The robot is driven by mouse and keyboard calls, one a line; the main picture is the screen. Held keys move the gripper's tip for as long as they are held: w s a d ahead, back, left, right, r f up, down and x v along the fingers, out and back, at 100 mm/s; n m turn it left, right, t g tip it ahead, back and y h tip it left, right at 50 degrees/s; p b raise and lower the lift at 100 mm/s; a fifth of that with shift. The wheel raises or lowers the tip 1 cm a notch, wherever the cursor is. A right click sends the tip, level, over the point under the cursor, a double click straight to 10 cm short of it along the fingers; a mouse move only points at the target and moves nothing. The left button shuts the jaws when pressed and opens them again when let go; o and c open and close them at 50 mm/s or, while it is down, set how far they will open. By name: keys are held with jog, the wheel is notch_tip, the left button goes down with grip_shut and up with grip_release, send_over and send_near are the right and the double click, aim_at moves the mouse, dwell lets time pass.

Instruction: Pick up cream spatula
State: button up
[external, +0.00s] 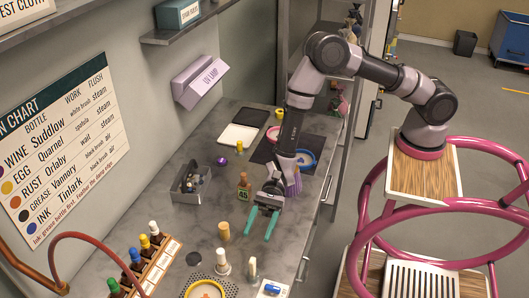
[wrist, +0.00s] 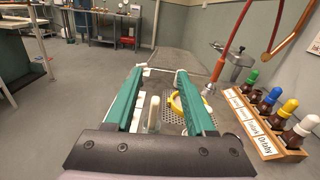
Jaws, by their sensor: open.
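A slim, pale cream upright piece, which looks like the cream spatula (external: 252,268), stands near the front of the grey bench in the external view. A cream upright piece also shows between my fingers in the wrist view (wrist: 153,112); I take it for the same one. My gripper (external: 259,236) has two teal fingers, spread apart with nothing held between them. It is low over the bench, and its fingertips point toward the cream piece, apart from it in the external view. The fingers also show in the wrist view (wrist: 161,78).
A cream-topped brush or bottle (external: 222,264) and a tan cylinder (external: 223,231) stand to the left. A yellow ring (wrist: 177,104) lies on a perforated plate. A wooden rack (external: 158,266) holds several capped bottles. A brown bottle (external: 243,187) stands beside my gripper.

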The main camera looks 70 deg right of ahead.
jog(key=m, duration=0.1)
send_near(252, 267)
jog(key=shift+t, duration=0.3)
jog(key=a, duration=0.1)
jog(key=a+f, duration=0.1)
jog(key=a, duration=0.2)
jog(key=shift+a+f, duration=0.15)
jog(key=shift+f, duration=0.15)
jog(key=a, duration=0.5)
grip_shut()
